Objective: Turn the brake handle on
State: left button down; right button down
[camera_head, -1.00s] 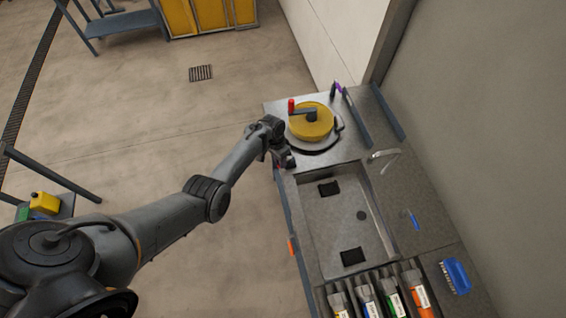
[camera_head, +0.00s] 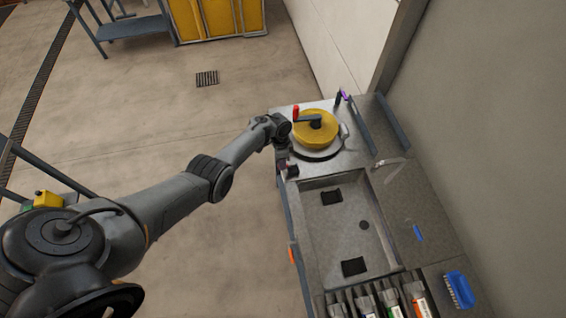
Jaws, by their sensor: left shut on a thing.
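My left arm reaches from the lower left to the left edge of a grey bench (camera_head: 355,150). My left gripper (camera_head: 287,168) is at that edge, close to the sink's upper left corner, pointing down. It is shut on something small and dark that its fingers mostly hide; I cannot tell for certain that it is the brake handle. Just right of the wrist, a yellow wheel (camera_head: 318,133) sits on a round grey base on the bench. It has a dark crank with an upright red grip (camera_head: 296,112). My right gripper is not in view.
The bench has a sink (camera_head: 345,223) with a tap (camera_head: 390,162), a blue brush (camera_head: 458,289) and several bottles (camera_head: 390,298) at the bottom. An orange part (camera_head: 293,253) is on its left side. A wall stands at right. Open floor lies left.

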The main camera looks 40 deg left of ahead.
pick_arm(q)
jog(key=c, duration=1.1)
grip_release()
jog(key=shift+w+r+p, duration=0.1)
jog(key=shift+r+p, duration=0.2)
jog(key=shift+r, duration=0.3)
jog(key=r+p, duration=0.1)
jog(key=r, duration=0.2)
jog(key=a+r+p, duration=0.1)
jog(key=r, duration=0.2)
jog(key=w+r, duration=0.1)
jog(key=r, duration=0.2)
jog(key=shift+a+r+p, duration=0.15)
jog(key=shift+a+p, duration=0.2)
jog(key=shift+p, duration=0.05)
